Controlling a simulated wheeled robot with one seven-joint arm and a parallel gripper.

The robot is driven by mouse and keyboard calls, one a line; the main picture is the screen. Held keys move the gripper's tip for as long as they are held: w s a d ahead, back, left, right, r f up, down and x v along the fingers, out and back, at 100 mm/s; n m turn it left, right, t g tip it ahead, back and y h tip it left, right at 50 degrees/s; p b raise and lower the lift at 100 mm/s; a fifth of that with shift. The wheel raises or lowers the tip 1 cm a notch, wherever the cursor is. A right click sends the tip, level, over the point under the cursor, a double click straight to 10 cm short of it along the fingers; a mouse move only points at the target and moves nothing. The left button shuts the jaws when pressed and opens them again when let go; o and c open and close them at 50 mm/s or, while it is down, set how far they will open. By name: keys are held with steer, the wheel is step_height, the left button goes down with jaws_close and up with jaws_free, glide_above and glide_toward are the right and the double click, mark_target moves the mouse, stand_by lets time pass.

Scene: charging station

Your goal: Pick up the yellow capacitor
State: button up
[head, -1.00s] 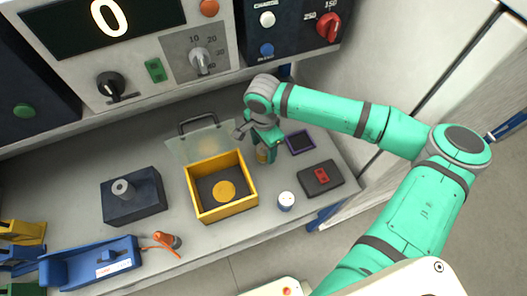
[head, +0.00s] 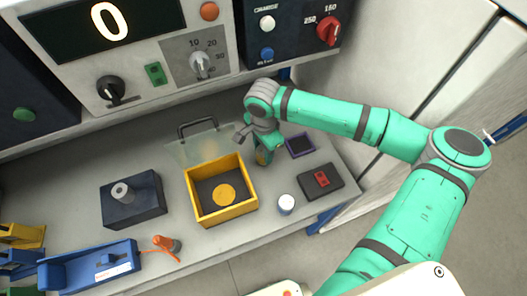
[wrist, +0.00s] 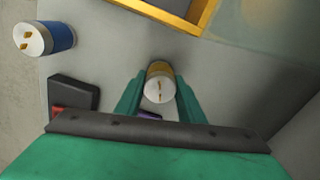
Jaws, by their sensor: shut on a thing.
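The yellow capacitor (wrist: 159,86) stands between the two fingers of my gripper (wrist: 158,98) in the wrist view, its pale top with small terminals facing the camera. In the head view the capacitor (head: 262,158) shows only partly, behind the green fingers of my gripper (head: 263,152), just right of the yellow box. My gripper is shut on it. Whether its base touches the bench cannot be told.
A yellow open box (head: 228,213) with a yellow disc inside stands just left of my gripper. A blue and white capacitor (head: 286,204) stands in front. A dark block with a red part (head: 321,180) and a purple-rimmed tray (head: 299,145) lie to the right.

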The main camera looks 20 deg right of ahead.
step_height(320, 180, up, 2)
steer(key=shift+a+r, duration=0.1)
steer(key=s+r, duration=1)
steer(key=s, duration=0.4)
steer(key=shift+d, duration=0.3)
